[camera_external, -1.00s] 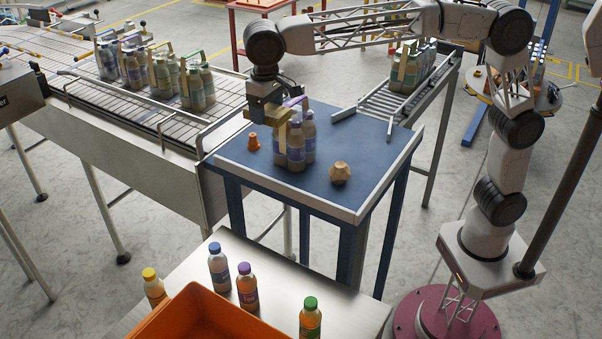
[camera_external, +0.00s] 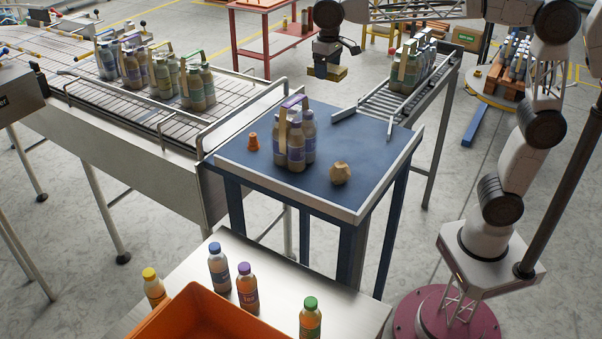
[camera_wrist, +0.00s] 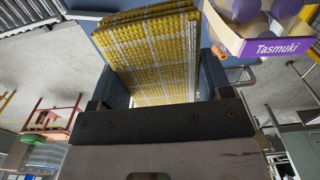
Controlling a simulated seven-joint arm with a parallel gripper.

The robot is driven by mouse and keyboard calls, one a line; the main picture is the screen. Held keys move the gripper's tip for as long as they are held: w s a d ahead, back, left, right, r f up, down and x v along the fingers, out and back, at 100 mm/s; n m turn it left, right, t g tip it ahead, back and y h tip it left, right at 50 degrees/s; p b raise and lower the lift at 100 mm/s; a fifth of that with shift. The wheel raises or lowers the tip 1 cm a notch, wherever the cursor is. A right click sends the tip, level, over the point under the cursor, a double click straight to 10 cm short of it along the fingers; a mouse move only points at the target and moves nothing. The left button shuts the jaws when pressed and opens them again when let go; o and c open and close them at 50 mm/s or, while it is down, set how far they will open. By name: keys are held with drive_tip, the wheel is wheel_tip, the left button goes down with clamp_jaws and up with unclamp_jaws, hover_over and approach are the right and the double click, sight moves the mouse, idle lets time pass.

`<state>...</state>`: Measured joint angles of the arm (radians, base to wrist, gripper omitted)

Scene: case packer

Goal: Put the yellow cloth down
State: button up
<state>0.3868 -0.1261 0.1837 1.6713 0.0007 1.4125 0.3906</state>
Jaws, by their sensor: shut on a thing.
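The yellow cloth (camera_external: 327,72) is a flat folded pad held in my gripper (camera_external: 326,66), in the air beyond the far edge of the blue table as the external view shows it. In the wrist view the cloth (camera_wrist: 155,55) has a yellow and grey checked weave and fills the space between the two fingers. My gripper (camera_wrist: 155,95) is shut on it. The cloth hides much of what lies behind it in the wrist view.
The blue table (camera_external: 250,180) bears a bottle pack (camera_external: 295,140), an orange cone-like piece (camera_external: 252,142) and a tan lump (camera_external: 340,173). A slatted conveyor (camera_external: 140,105) with several packs stands left.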

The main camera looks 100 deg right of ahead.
drive_tip(key=s+d+f, duration=0.2)
drive_tip(key=s+d, duration=0.2)
drive_tip(key=s, duration=0.5)
wheel_tip(320, 180, down, 17)
drive_tip(key=shift+w+f, duration=0.1)
drive_tip(key=shift+w, duration=0.05)
drive_tip(key=shift+w+d, duration=0.1)
drive_tip(key=w+d, duration=0.2)
drive_tip(key=w, duration=0.2)
drive_tip(key=w+d+f, duration=0.1)
drive_tip(key=w+d, duration=0.2)
drive_tip(key=w, duration=0.2)
drive_tip(key=w+d, duration=0.2)
drive_tip(key=w, duration=0.3)
drive_tip(key=shift+d+f, duration=0.2)
drive_tip(key=shift+d, duration=0.05)
drive_tip(key=shift+f, duration=1.75)
drive_tip(key=shift+f, duration=0.1)
